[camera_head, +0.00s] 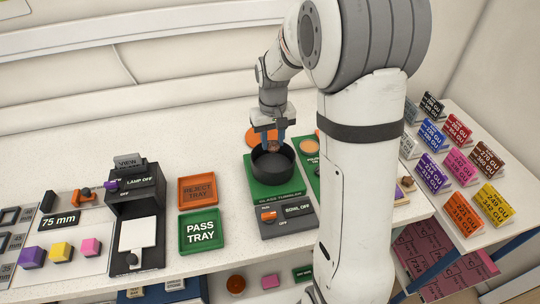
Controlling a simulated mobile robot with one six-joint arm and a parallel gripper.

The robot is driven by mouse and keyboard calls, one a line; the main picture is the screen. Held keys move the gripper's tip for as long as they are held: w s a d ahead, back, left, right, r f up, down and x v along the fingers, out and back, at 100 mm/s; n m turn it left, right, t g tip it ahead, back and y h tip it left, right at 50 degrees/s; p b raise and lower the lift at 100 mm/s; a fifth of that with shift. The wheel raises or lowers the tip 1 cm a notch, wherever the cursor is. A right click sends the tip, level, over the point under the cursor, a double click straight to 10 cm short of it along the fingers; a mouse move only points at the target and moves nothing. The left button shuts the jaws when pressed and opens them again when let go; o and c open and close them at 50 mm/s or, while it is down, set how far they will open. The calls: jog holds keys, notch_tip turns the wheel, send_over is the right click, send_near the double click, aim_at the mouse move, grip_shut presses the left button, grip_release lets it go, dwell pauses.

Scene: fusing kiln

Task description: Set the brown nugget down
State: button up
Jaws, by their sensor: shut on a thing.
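My gripper (272,142) points down over the black bowl (264,174) of the glass tumbler. A small brown nugget (273,149) shows between its fingertips, at or just above the far part of the bowl's opening. The gripper is shut on it. I cannot tell whether the nugget touches the bowl. The tumbler's green top is labelled "GLASS TUMBLER", and its grey front has an orange switch (269,215) beside "BOWL OFF".
Left of the tumbler lie an orange reject tray (198,204) and a green pass tray (183,247). Further left stands a black lamp viewer (134,200) with coloured blocks beside it. An orange disc (251,137) lies behind the bowl. Coloured label cards (457,132) fill the right shelf.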

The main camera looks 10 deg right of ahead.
aim_at(272, 166)
notch_tip(272, 166, down, 8)
jog(key=shift+r+p, duration=0.1)
jog(key=shift+p, duration=0.45)
jog(key=shift+f, duration=0.2)
jog(key=o, duration=1)
jog(key=shift+c, duration=0.2)
jog(key=shift+r, duration=0.15)
